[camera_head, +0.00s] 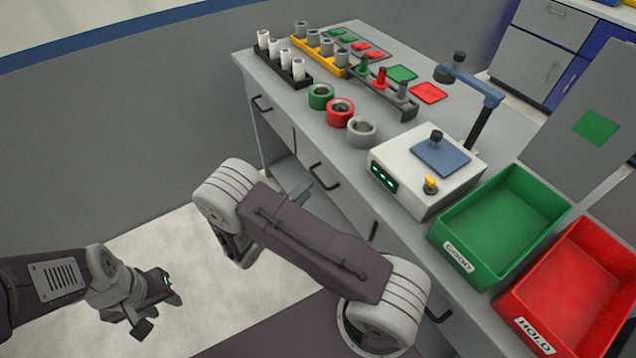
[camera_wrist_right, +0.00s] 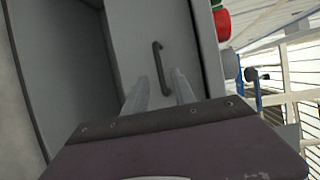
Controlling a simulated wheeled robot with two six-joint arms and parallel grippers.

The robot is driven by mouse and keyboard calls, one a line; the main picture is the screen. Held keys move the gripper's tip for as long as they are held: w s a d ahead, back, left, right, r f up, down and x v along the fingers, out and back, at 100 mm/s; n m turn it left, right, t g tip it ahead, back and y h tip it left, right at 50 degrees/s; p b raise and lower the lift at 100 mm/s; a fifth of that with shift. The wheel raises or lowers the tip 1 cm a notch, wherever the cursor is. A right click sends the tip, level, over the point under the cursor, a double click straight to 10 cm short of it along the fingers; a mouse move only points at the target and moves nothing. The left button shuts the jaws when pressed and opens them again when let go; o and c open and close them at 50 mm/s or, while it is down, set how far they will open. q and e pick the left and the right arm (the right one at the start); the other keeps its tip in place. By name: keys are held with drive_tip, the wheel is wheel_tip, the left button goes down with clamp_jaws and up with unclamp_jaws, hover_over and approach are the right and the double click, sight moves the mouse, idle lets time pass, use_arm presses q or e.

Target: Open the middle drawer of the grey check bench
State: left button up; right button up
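The grey check bench (camera_head: 300,130) runs diagonally across the head view, with black bar handles along its front. The handle at the middle of the front (camera_head: 323,177) is on a drawer face (camera_head: 345,180) that looks closed. In the right wrist view one dark handle (camera_wrist_right: 160,68) stands upright in the picture, ahead of my right gripper (camera_wrist_right: 158,88). Its two fingers are apart, with nothing between them; the handle lies beyond the tips. My arm mostly hides the right gripper in the head view. My left gripper (camera_head: 160,312) is open and empty, low at left, away from the bench.
On the bench are white and grey pipes in racks, green, red and grey rings (camera_head: 340,112), and a white device (camera_head: 425,170). A green bin (camera_head: 505,225) and a red bin (camera_head: 570,290) stand at right. The floor at lower left is clear.

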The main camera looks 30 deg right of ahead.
sight(318, 178)
drive_tip(key=b+x, duration=0.1)
drive_tip(key=x, duration=0.6)
drive_tip(key=shift+d+f, duration=0.1)
clamp_jaws()
idle(1.1)
